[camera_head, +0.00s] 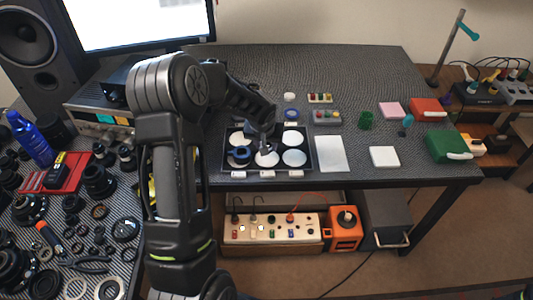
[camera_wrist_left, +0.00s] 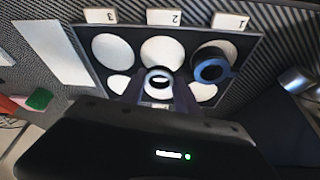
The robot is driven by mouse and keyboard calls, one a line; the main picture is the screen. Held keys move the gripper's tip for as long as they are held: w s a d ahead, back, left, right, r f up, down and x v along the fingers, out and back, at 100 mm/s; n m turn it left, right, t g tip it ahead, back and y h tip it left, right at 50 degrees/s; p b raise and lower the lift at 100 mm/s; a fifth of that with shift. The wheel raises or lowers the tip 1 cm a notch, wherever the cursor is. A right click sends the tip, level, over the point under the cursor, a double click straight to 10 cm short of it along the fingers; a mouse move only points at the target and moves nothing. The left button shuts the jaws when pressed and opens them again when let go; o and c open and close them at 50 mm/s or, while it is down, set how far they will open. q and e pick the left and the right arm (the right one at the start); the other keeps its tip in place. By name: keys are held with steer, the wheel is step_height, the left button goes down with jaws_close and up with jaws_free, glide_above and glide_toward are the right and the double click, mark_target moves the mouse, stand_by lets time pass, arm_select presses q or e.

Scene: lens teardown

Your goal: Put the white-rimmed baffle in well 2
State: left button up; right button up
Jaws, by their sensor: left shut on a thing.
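The white-rimmed baffle (camera_wrist_left: 158,78) is a small ring with a pale rim and dark inside. My left gripper (camera_wrist_left: 157,92) is shut on it, with a finger on each side. In the wrist view it overlaps the lower edge of well 2 (camera_wrist_left: 162,50), whose white round floor is otherwise bare. Whether it touches the tray cannot be told. In the head view my left gripper (camera_head: 264,142) is over the middle of the black tray (camera_head: 311,172), and well 2 (camera_head: 266,159) shows in front of it. The baffle is not clear there. My right gripper is not in view.
A blue-rimmed ring (camera_wrist_left: 212,64) sits in well 1, beside well 2; it also shows in the head view (camera_head: 239,156). Well 3 (camera_head: 294,157) is empty. A white sheet (camera_head: 331,154) lies right of the tray.

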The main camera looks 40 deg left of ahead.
mark_target(266, 161)
arm_select(q)
steer(key=shift+f, duration=0.45)
steer(key=shift+f, duration=0.1)
steer(key=shift+f, duration=1.75)
steer(key=shift+f, duration=0.2)
steer(key=o, duration=1.3)
steer(key=shift+r, duration=0.1)
